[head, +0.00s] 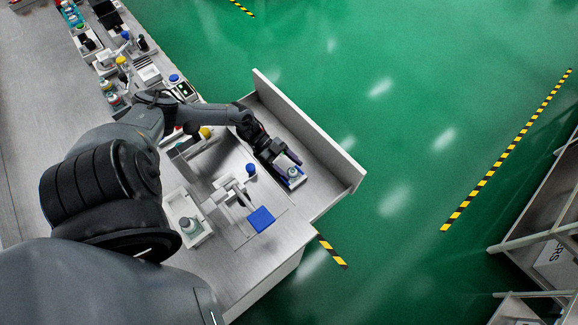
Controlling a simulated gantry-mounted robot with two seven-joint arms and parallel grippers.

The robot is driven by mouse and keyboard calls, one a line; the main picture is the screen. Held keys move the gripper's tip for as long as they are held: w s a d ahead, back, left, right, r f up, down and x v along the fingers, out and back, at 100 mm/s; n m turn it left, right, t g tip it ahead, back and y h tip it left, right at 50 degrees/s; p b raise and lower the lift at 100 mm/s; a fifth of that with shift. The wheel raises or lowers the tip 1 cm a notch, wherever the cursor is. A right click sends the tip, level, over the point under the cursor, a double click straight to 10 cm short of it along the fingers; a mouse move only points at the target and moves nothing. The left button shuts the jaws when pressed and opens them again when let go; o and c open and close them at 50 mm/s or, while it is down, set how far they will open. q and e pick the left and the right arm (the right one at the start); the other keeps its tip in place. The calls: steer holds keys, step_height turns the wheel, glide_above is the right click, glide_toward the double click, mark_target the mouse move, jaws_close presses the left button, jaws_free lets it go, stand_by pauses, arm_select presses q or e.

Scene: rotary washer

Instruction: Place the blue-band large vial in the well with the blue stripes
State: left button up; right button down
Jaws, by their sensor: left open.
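My left gripper (283,162) reaches in from the left and is open over the right part of the bench. A small vial (292,171) with a light top and what looks like a blue band stands between or just beyond its fingertips. It sits on a small pale block with blue edges (297,183), which may be the blue-striped well. The fingers hide part of both, and I cannot tell whether they touch the vial. My right gripper is not in view.
A blue-capped bottle (250,169) and a white stand with a blue square pad (261,219) are left of the gripper. A tray (205,235) holds a grey-capped bottle (188,225). A raised panel (310,135) bounds the bench's far side. More labware crowds the upper left.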

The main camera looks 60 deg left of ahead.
arm_select(q)
steer(key=shift+a, duration=0.1)
steer(key=v, duration=0.7)
steer(key=shift+s, duration=0.1)
steer(key=shift+a, duration=0.1)
steer(key=shift+r, duration=0.15)
